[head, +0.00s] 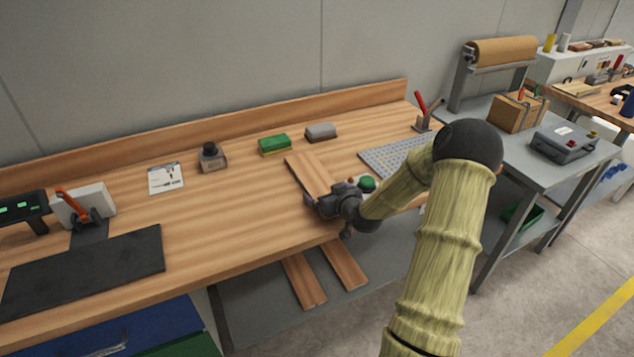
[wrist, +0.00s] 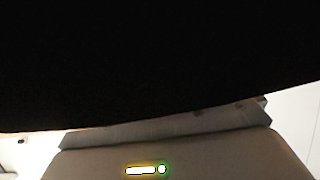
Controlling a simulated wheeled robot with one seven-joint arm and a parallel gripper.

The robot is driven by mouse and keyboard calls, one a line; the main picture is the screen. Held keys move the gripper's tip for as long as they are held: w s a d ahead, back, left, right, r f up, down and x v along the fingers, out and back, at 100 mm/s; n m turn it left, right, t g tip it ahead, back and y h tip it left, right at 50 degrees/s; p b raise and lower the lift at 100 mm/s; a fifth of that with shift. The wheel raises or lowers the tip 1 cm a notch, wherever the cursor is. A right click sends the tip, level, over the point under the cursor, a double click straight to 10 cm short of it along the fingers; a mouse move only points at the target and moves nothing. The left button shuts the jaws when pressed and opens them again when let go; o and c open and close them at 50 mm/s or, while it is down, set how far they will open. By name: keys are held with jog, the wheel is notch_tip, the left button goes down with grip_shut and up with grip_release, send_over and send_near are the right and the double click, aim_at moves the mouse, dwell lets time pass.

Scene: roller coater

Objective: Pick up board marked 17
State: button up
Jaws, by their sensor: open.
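A wooden board (head: 308,170) lies on the workbench (head: 225,222), running from the bench middle toward the front edge. Two more wooden boards, a left one (head: 303,281) and a right one (head: 345,266), show lower down, below the bench's front edge. No number can be read on any board, so I cannot tell which is 17. My gripper (head: 331,214) is open at the bench's front edge, by the near end of the board on the bench. It hides that end; contact cannot be told. The wrist view is mostly black and shows no board clearly.
A green-and-yellow block (head: 274,145), a grey block (head: 320,131) and a perforated grey plate (head: 385,158) are on the bench. A green round object (head: 367,183) is close beside my gripper. A black mat (head: 85,268) lies at left. The bench's middle left is mostly clear.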

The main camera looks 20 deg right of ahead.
jog(key=c, duration=1)
jog(key=shift+r, duration=0.1)
jog(key=shift+c, duration=0.2)
